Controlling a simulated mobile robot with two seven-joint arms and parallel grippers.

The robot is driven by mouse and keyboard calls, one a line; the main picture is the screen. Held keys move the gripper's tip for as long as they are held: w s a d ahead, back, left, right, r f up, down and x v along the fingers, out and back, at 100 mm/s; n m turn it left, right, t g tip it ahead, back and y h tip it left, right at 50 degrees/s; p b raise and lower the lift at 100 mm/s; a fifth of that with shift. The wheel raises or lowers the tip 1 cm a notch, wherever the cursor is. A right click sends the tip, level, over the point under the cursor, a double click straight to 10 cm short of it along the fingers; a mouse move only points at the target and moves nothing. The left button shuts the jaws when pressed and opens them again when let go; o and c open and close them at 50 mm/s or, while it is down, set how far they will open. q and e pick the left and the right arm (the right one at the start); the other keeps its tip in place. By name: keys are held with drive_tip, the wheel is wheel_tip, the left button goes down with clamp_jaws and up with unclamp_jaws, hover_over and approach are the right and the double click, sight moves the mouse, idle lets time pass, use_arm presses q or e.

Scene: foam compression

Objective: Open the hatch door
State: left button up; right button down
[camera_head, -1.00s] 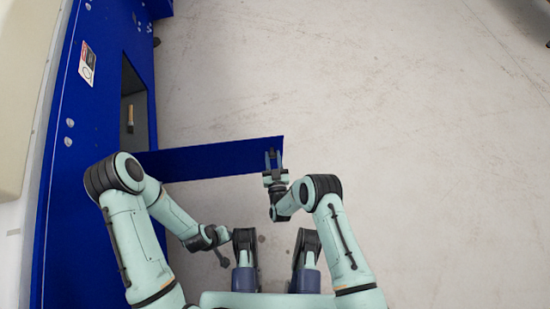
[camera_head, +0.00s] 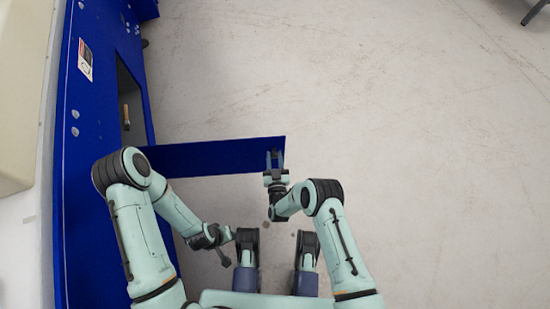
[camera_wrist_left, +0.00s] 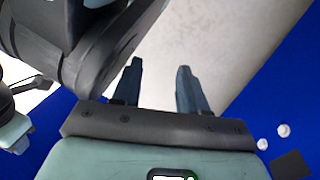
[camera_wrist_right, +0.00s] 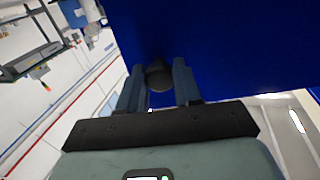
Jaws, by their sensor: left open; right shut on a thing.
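The blue hatch door (camera_head: 215,158) stands swung out from the blue machine (camera_head: 90,150), about square to its face, in the head view. My right gripper (camera_head: 275,162) is at the door's free end, shut on a dark round knob. The right wrist view shows the knob (camera_wrist_right: 158,75) between the fingers, with the blue door (camera_wrist_right: 220,45) behind it. My left gripper (camera_wrist_left: 160,85) is open and empty in the left wrist view. In the head view the left arm (camera_head: 185,215) is folded low, near my body.
The machine's dark hatch opening (camera_head: 130,100) shows beyond the door, with a small tan object (camera_head: 126,115) inside. The pale floor (camera_head: 400,120) to the right is clear. A dark furniture leg stands at the far top right.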

drive_tip(key=shift+f, duration=0.15)
drive_tip(key=c, duration=0.8)
unclamp_jaws()
use_arm(q)
drive_tip(key=w+r+t+p, duration=0.1)
drive_tip(key=w+r+p, duration=0.1)
drive_tip(key=w+r, duration=0.2)
drive_tip(key=shift+w+d+r+t, duration=0.2)
drive_tip(key=shift+w+d+t, duration=0.15)
drive_tip(key=shift+w+t, duration=0.1)
use_arm(e)
drive_tip(key=s, duration=0.5)
drive_tip(key=s+d, duration=0.1)
drive_tip(key=s, duration=0.1)
drive_tip(key=shift+s+d, duration=0.1)
drive_tip(key=shift+s, duration=0.15)
